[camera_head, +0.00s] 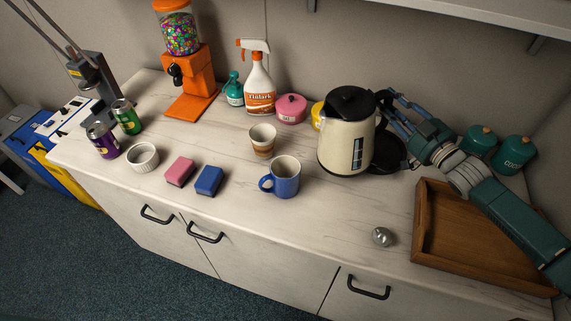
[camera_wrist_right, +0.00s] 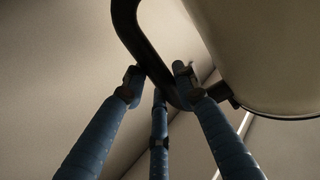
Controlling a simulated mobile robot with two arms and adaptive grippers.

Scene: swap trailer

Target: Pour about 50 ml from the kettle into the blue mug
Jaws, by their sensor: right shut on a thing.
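The cream kettle (camera_head: 345,138) with a black lid stands right of centre in the head view, looking close to upright. It is beside and in front of its round black base (camera_head: 389,155), seemingly off it; I cannot tell its height. My right gripper (camera_head: 388,108) reaches in from the right and is shut on the kettle's black handle. In the wrist view its blue fingers (camera_wrist_right: 158,82) close around the handle (camera_wrist_right: 130,30) beside the kettle body (camera_wrist_right: 265,55). The blue mug (camera_head: 283,179) stands upright on the counter, front left of the kettle. My left gripper is not in view.
A striped cup (camera_head: 262,140) stands behind the mug. A blue sponge (camera_head: 209,181) and pink sponge (camera_head: 180,171) lie left of it. A spray bottle (camera_head: 260,87) and pink pot (camera_head: 291,108) stand behind. A wooden tray (camera_head: 425,215) lies right, near a small metallic object (camera_head: 381,237).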

